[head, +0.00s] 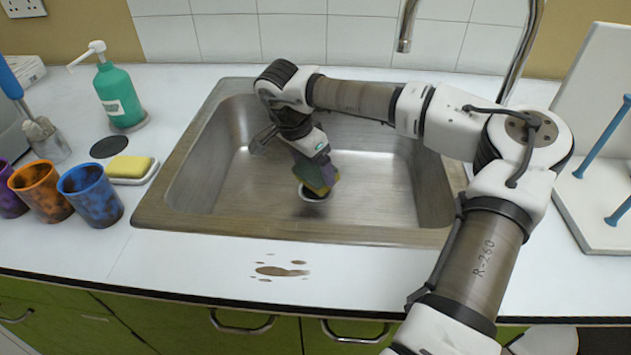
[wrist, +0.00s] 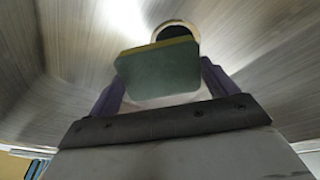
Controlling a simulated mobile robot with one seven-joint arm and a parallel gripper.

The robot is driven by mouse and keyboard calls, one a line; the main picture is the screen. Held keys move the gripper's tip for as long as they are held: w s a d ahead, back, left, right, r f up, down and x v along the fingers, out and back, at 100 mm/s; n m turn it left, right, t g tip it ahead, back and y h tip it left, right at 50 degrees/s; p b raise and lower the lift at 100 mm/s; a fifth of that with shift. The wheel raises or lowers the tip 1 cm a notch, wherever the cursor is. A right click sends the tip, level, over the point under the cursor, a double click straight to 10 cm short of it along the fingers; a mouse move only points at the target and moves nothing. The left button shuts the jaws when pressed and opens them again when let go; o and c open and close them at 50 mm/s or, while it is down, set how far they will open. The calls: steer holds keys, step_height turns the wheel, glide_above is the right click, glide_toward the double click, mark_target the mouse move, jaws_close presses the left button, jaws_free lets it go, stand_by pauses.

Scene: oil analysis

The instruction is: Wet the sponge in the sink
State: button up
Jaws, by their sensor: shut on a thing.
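My gripper (head: 308,168) reaches down into the metal sink (head: 185,205) and is shut on a sponge (head: 321,175). The sponge looks dark green with a yellow layer, and is held tilted just above or at the round drain (head: 314,194); I cannot tell whether it touches. In the wrist view the sponge (wrist: 160,72) shows its green face between the purple fingers (wrist: 160,90), with the drain (wrist: 178,31) behind it. The faucet (head: 405,42) hangs at the back of the sink, to the right of my gripper. No water stream shows.
Left of the sink are a yellow sponge (head: 130,166) on a white dish, a green soap bottle (head: 118,95), and blue (head: 90,195), orange (head: 40,192) and purple cups. A brown spill (head: 281,271) lies on the front counter. A white rack (head: 590,165) stands right.

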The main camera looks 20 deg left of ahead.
mark_target(312, 170)
step_height(312, 170, up, 15)
steer(key=p, duration=0.9)
steer(key=shift+f, duration=0.15)
stand_by(0.3)
steer(key=shift+p, duration=0.35)
stand_by(1.6)
steer(key=shift+r+p, duration=1.35)
steer(key=shift+r, duration=0.65)
